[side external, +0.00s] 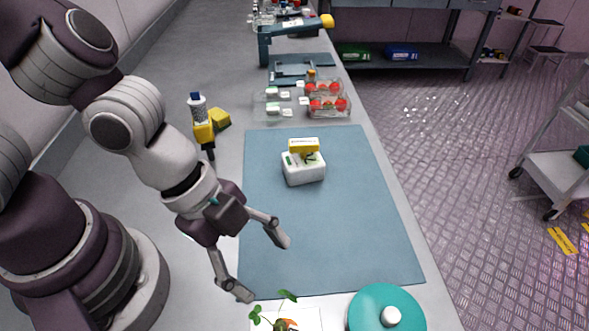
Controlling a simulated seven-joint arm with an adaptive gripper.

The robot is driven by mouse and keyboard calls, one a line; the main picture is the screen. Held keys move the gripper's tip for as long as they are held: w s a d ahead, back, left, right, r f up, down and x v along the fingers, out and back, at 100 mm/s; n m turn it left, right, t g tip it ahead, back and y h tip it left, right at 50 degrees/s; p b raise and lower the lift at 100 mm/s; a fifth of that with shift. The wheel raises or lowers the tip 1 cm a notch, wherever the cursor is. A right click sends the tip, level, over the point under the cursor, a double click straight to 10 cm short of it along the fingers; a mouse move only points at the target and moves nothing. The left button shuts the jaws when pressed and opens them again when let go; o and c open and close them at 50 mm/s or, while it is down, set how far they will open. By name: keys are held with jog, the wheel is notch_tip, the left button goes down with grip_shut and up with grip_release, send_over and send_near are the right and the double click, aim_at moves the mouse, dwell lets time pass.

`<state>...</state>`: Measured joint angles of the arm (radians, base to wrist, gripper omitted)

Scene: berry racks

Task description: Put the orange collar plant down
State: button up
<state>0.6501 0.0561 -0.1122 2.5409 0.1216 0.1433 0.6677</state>
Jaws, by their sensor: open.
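The orange collar plant (284,324) is at the bottom edge of the side external view, partly cut off by the frame. Its green leaves and a bit of orange show over a white patch (312,317). My gripper (262,266) is open, with its two fingers spread wide and nothing between them. It is above the lower left part of the blue-grey mat (345,240), up and to the left of the plant and apart from it in the picture. What the plant stands on is not clear.
A teal round lid (370,303) with a white knob is right of the plant. A white box (305,172) with a yellow top sits on the mat. Clear boxes with red berries (328,100) and a yellow tool (203,132) are beyond. The mat's middle is clear.

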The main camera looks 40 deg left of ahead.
jog(key=w+a+r+n+t+y, duration=0.1)
jog(key=a+r+n+y, duration=0.1)
jog(key=a+r+n, duration=0.3)
jog(key=w+a+r+n+t+y, duration=0.1)
jog(key=a+r+n+t+y, duration=0.1)
jog(key=a+r+n, duration=0.4)
jog(key=a+n, duration=0.5)
jog(key=a, duration=0.1)
jog(key=shift+w+a+n, duration=0.15)
jog(key=shift+a+n, duration=0.05)
jog(key=shift+n, duration=0.2)
